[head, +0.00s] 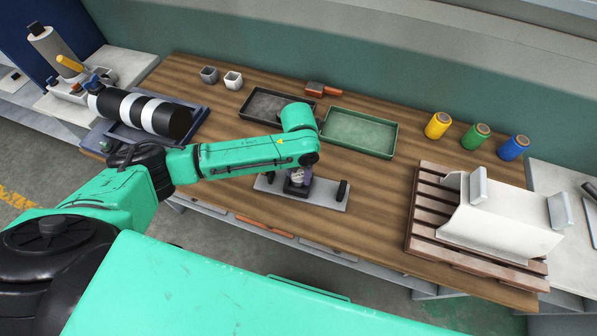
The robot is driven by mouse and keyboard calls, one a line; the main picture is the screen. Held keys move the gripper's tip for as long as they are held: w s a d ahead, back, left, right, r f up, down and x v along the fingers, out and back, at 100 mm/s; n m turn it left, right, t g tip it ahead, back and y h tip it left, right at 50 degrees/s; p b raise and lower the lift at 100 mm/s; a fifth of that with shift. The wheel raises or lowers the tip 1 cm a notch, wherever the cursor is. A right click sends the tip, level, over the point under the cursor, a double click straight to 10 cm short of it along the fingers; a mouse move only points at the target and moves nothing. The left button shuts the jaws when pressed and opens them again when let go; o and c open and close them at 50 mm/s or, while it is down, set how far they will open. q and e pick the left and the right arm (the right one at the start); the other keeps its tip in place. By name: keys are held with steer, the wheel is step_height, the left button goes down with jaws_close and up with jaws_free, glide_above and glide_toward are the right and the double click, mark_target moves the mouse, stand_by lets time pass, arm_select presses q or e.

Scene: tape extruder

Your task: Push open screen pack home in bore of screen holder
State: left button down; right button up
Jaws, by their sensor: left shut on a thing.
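A grey plate (327,198) with a dark upright post at each end lies near the front edge of the wooden table; it seems to be the stand of the screen holder. My left arm comes in from the left, and its gripper (297,184) points down over the middle of this plate. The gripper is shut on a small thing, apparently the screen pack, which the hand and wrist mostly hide. The bore is hidden too, so I cannot tell how deep the pack sits. My right gripper is not in view.
A dark tray (243,112) and a green tray (391,154) lie behind my left wrist. A red-handled tool (322,89) and two small cups (233,80) are at the back. Coloured spools (475,136) and a slatted pallet (424,213) with a white block are at the right.

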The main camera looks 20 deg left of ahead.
mark_target(299, 175)
arm_select(q)
steer(key=shift+f, duration=0.4)
steer(key=shift+c, duration=0.9)
jaws_free()
steer(key=shift+r, duration=0.1)
step_height(299, 175, up, 14)
steer(key=b, duration=0.1)
steer(key=shift+r+b, duration=0.25)
steer(key=shift+b, duration=0.1)
